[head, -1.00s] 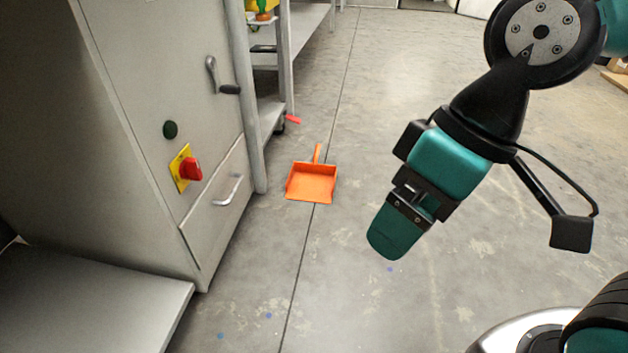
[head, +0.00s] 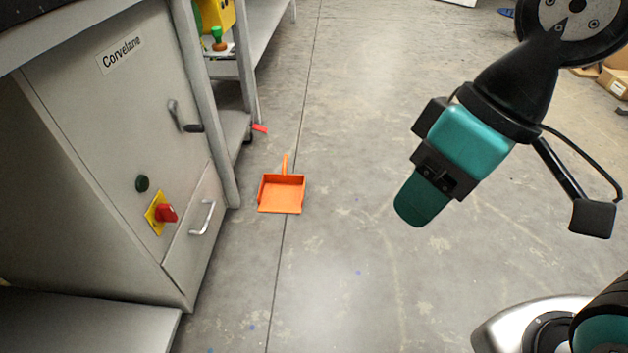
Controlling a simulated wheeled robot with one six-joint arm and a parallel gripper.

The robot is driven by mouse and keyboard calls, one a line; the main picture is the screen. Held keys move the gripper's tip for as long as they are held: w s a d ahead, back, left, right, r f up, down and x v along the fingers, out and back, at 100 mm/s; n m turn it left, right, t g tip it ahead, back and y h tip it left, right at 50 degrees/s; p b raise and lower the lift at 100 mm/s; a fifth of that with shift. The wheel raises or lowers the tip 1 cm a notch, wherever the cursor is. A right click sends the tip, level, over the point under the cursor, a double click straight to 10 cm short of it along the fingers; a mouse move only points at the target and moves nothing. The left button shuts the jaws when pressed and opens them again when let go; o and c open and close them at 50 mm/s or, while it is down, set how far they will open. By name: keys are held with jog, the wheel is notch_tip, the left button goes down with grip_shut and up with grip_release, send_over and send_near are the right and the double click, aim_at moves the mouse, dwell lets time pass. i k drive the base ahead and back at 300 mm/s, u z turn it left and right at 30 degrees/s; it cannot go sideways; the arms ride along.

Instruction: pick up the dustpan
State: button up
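The orange dustpan (head: 282,194) lies flat on the concrete floor, left of the picture's middle. Its short handle points away from me and its open edge faces me. My gripper (head: 418,203) hangs above the floor to the right of the dustpan, well apart from it. I see its teal fingers from the side, overlapping one another, so the gap between them is hidden. Nothing shows in its grasp.
A grey cabinet (head: 120,140) with a red knob (head: 166,213) and drawer handle stands left of the dustpan. A metal shelf (head: 234,128) stands behind it, with a small red object (head: 260,128) by its foot. Cardboard boxes (head: 614,80) sit far right. The middle floor is clear.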

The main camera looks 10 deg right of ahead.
aim_at(283, 194)
jog(key=z, duration=0.65)
jog(key=i, duration=3.15)
jog(key=u, duration=3.25)
